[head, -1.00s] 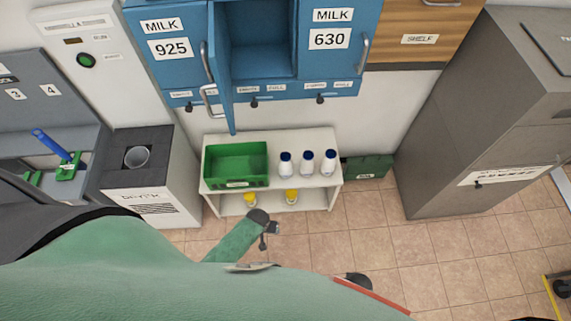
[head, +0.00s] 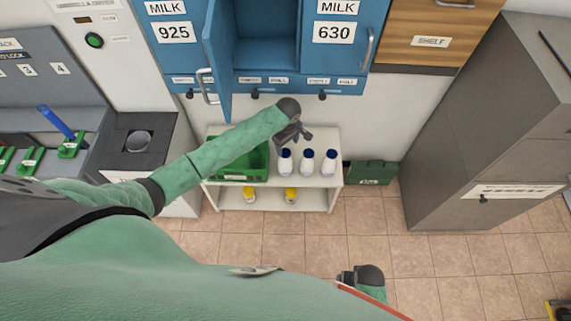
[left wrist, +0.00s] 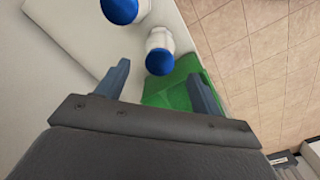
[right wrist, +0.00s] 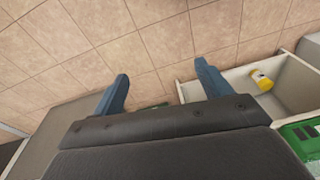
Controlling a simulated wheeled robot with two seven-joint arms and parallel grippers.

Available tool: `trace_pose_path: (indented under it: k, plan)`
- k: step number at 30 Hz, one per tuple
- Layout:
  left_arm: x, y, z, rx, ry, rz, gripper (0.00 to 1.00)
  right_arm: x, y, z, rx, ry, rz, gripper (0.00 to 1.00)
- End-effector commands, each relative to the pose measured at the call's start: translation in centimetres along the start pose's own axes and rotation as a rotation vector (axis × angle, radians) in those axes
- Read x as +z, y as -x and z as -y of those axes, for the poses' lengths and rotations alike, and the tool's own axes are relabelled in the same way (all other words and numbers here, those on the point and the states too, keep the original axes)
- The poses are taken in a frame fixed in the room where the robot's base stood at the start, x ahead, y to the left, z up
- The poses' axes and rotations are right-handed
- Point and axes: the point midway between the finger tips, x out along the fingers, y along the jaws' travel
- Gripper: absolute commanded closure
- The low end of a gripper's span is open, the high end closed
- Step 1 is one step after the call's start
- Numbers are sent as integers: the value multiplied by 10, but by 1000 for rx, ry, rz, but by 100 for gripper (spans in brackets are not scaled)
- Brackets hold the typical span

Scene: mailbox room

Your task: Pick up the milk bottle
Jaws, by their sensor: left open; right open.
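Three white milk bottles with blue caps stand in a row on the white shelf unit (head: 326,190): a left one (head: 285,163), a middle one (head: 307,163) and a right one (head: 328,163). My left gripper (head: 293,140) is open and empty, just above and behind the left bottle. In the left wrist view, one blue-capped bottle (left wrist: 159,52) shows beyond and between the open fingers (left wrist: 160,85), and another blue cap (left wrist: 120,10) is at the top edge. My right gripper (right wrist: 158,88) is open and empty, away from the bottles, over the floor side.
A green crate (head: 240,175) sits left of the bottles, partly behind my left arm. An open blue locker door (head: 217,65) hangs above. A green box (head: 371,173) is on the floor at right.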

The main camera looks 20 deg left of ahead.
Motion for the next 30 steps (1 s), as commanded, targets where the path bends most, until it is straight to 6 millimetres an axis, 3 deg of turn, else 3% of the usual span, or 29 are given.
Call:
trace_pose_path:
  k: [13,16,21,30]
  plan:
    - [-4,-29,0,-5,11,-1,33,12,-20,-3,3,-1,2,23]
    - [-7,-38,1,-5,10,-2,33,24,-41,-10,11,1,9,23]
    - [-9,-60,2,-5,10,-2,33,27,-59,-14,17,4,-3,23]
    - [-9,-76,2,-3,9,-1,33,30,-69,-15,19,5,-8,23]
